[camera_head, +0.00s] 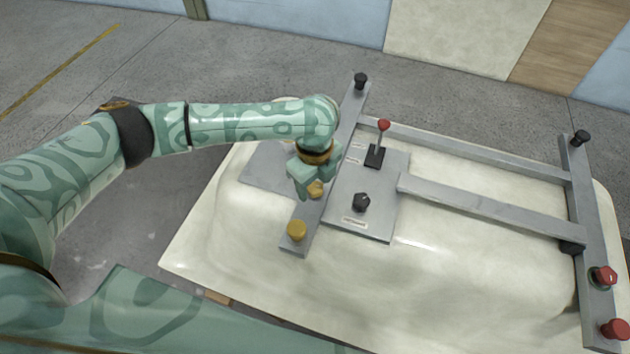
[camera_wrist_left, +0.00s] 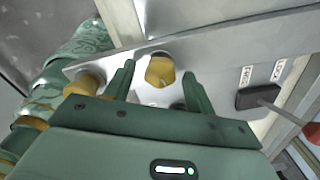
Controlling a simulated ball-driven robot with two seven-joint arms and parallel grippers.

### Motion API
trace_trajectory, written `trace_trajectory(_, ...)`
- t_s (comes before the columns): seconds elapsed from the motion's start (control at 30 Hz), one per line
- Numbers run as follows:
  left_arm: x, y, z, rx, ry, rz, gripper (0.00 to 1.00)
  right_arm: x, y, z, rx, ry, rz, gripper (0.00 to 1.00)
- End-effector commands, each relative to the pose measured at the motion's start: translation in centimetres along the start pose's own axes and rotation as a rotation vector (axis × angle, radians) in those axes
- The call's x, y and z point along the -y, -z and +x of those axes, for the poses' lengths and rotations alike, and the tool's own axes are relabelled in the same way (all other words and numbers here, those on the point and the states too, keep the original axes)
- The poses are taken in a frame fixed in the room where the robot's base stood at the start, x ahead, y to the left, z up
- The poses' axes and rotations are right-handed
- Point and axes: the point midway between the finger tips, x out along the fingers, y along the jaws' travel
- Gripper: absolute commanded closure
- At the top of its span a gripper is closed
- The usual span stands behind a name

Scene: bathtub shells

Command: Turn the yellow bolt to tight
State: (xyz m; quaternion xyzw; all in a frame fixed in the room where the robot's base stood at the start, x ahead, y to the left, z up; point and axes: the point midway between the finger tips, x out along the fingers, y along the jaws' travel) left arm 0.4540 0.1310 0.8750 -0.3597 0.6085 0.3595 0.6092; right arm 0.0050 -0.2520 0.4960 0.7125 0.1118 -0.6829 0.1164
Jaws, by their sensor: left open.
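A yellow bolt (camera_head: 315,189) with a faceted head is on the metal fixture, right beside my left gripper (camera_head: 302,176). In the left wrist view the yellow bolt (camera_wrist_left: 160,71) shows between the tips of the two spread fingers of my left gripper (camera_wrist_left: 158,82). The fingers are open, and I cannot tell whether they touch the bolt. A second, round yellow knob (camera_head: 297,230) sits at the near end of the metal bar; a yellow part (camera_wrist_left: 86,84) also shows left of the fingers in the left wrist view. My right gripper is out of view.
A panel (camera_head: 345,216) carries a black knob (camera_head: 361,202) and a red-tipped lever (camera_head: 382,140). Grey bars (camera_head: 480,203) run right to a crossbar with red knobs (camera_head: 603,277) and a black knob (camera_head: 580,138). The pale shell (camera_head: 450,290) lies beneath. Open floor surrounds it.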

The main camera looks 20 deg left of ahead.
Motion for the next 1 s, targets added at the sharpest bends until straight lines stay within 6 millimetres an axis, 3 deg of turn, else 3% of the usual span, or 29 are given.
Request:
trace_trajectory(0.07, 0.0, 0.0, 0.0, 0.000, 0.000, 0.000, 0.48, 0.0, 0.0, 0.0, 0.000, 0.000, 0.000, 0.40)
trace_trajectory(0.2, 0.0, 0.0, 0.0, 0.000, 0.000, 0.000, 0.87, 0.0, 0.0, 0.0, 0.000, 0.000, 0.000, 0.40)
trace_trajectory(0.23, 0.0, 0.0, 0.0, 0.000, 0.000, 0.000, 0.90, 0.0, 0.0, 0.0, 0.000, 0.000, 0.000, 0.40)
trace_trajectory(0.63, 0.0, 0.0, -0.2, 0.001, -0.001, 0.057, 0.89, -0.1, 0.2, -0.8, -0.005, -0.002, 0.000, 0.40)
trace_trajectory(1.0, 0.0, 0.0, -0.4, 0.000, -0.001, 0.332, 0.89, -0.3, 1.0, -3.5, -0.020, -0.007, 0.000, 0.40)
